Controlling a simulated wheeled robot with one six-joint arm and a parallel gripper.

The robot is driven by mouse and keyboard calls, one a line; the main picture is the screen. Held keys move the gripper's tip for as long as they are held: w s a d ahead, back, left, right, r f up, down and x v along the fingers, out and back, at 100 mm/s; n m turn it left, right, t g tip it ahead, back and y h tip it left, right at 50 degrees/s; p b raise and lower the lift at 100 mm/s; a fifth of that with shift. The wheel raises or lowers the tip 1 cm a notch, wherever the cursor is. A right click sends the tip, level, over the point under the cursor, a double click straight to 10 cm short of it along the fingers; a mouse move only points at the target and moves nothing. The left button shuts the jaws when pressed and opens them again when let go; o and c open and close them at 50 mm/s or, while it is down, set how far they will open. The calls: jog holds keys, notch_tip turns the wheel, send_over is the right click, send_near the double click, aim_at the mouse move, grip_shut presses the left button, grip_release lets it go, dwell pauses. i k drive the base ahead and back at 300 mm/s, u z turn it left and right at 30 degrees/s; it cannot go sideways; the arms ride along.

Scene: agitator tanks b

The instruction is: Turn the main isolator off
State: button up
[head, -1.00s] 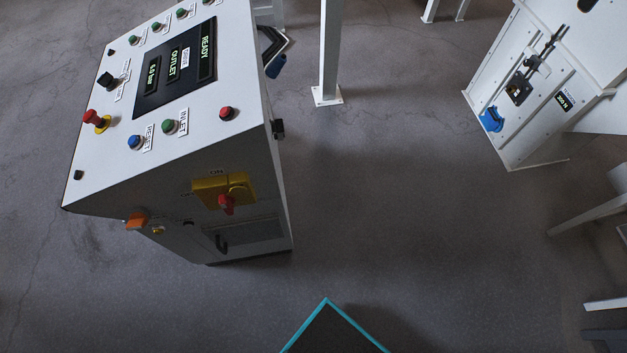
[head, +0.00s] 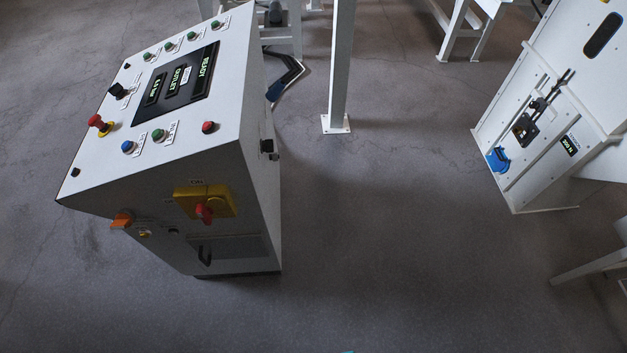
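The main isolator appears to be the yellow plate (head: 221,198) with a red handle (head: 204,213) on the front face of the grey control cabinet (head: 120,195). An ON label shows above the plate; other lettering is too small to read. The red handle points down and outward at the plate's lower middle. I cannot tell its exact setting. The cabinet's display (head: 178,84) reads READY.
An orange knob (head: 122,220) sits left of the isolator. A red mushroom button (head: 98,122) and coloured buttons are on the sloping top. A white post (head: 340,70) stands behind, and a white machine (head: 540,110) at right. The floor between is clear.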

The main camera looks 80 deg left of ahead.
aim_at(204, 212)
jog(key=k, duration=1)
jog(key=u, duration=1.15)
